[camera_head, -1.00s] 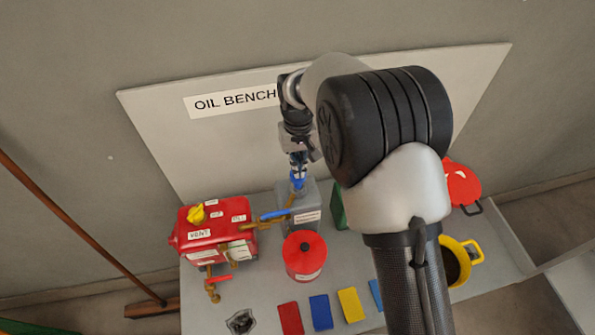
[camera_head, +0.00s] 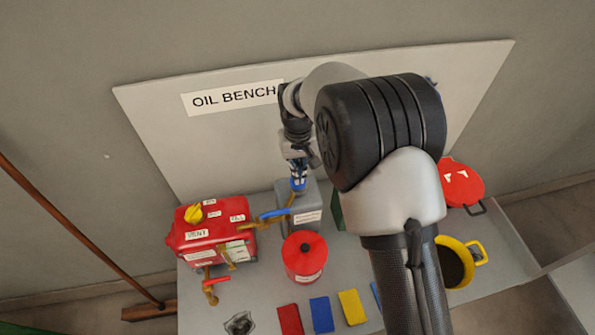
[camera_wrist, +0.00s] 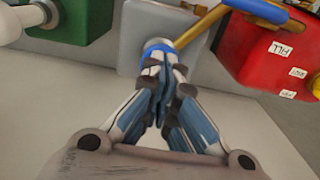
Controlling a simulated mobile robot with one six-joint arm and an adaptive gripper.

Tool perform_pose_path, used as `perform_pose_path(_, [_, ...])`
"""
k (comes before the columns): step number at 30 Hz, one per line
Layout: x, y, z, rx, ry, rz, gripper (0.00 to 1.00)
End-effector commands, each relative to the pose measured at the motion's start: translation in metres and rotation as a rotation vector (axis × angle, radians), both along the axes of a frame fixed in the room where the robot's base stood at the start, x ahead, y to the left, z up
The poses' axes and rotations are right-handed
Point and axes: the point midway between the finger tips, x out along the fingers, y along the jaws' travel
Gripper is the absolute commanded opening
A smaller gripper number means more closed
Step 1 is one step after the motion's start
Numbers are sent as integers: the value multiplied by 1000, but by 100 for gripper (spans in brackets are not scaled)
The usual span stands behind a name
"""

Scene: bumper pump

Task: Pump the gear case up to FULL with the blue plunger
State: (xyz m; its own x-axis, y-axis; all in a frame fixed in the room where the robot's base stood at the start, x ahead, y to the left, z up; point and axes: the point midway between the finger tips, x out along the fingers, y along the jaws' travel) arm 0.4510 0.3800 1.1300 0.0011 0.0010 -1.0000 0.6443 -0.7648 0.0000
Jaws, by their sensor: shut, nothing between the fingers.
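The blue plunger (camera_head: 298,184) stands on top of a grey pump box (camera_head: 309,211) with a white label. In the wrist view the plunger's blue top (camera_wrist: 157,50) shows just beyond my fingertips. My gripper (camera_head: 297,166) is shut and empty, right above the plunger; I cannot tell whether it touches it. My gripper's closed fingers also show in the wrist view (camera_wrist: 165,75). The red gear case (camera_head: 211,228) is left of the pump, with a yellow knob (camera_head: 194,213) and white labels, VENT among them. A brass pipe with a blue lever (camera_head: 274,214) runs between pump and case.
A red can (camera_head: 304,262) stands in front of the pump. Coloured cloths (camera_head: 321,313) lie at the bench front. A green container (camera_wrist: 68,20) is beside the pump, and a yellow-rimmed pot (camera_head: 471,254) is at the right. My arm hides part of the bench.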

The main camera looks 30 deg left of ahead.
Motion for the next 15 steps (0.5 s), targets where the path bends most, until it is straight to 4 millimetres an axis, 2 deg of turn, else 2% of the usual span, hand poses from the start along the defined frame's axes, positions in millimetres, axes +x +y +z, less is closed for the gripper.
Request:
perform_pose_path(5, [-1, -1, 6, -3, 4, 0, 0])
perform_pose_path(15, [-1, -1, 35, -2, 2, 0, 0])
